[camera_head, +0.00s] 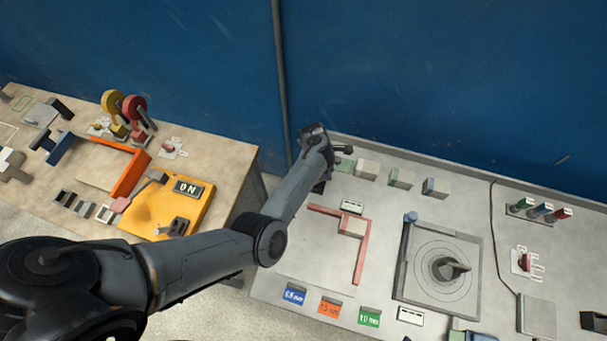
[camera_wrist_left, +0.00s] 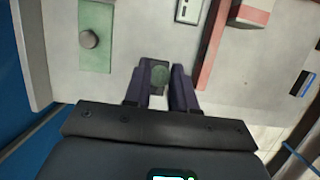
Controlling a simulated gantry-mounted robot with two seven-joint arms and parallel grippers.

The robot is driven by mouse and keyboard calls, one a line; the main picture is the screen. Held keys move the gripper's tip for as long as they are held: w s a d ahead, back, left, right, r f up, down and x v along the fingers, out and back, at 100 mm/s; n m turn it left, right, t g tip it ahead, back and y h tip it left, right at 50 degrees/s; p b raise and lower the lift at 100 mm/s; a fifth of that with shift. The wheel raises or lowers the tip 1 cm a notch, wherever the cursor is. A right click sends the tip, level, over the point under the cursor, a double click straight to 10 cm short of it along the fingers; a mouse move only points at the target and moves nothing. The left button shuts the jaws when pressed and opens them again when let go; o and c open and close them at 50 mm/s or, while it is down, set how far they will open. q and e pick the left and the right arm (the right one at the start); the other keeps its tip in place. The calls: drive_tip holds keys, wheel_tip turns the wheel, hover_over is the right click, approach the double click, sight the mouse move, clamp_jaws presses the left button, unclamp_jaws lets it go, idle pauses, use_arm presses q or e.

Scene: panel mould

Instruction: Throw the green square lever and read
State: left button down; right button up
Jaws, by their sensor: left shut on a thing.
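My left gripper (camera_wrist_left: 160,88) is shut on a small grey piece with a round green face (camera_wrist_left: 160,75), which shows between its two dark fingers in the left wrist view. In the head view my left gripper (camera_head: 319,186) points down at the left back of the grey table, and the arm hides the held piece. A green plate with a round grey knob (camera_wrist_left: 95,38) lies beyond the fingers, to the left. A green block (camera_head: 343,165) shows beside the wrist in the head view. I cannot tell which of these is the green square lever. My right gripper is not in view.
A red bar (camera_head: 362,255) and a small display (camera_head: 352,207) lie close to the gripper. A round dial (camera_head: 446,270) and a row of small coloured levers (camera_head: 540,210) stand further right. A wooden table (camera_head: 225,160) with an orange panel is at left. A blue wall (camera_head: 420,80) closes the back.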

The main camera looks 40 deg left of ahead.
use_arm(q)
drive_tip(key=shift+w+d+f, duration=0.15)
drive_tip(key=shift+w+d, duration=0.05)
drive_tip(key=shift+d, duration=0.55)
drive_tip(key=shift+w+d+f+b, duration=0.15)
drive_tip(key=shift+d+f+b, duration=0.05)
drive_tip(key=shift+b, duration=0.2)
drive_tip(key=c, duration=0.9)
unclamp_jaws()
drive_tip(key=shift+c, duration=0.2)
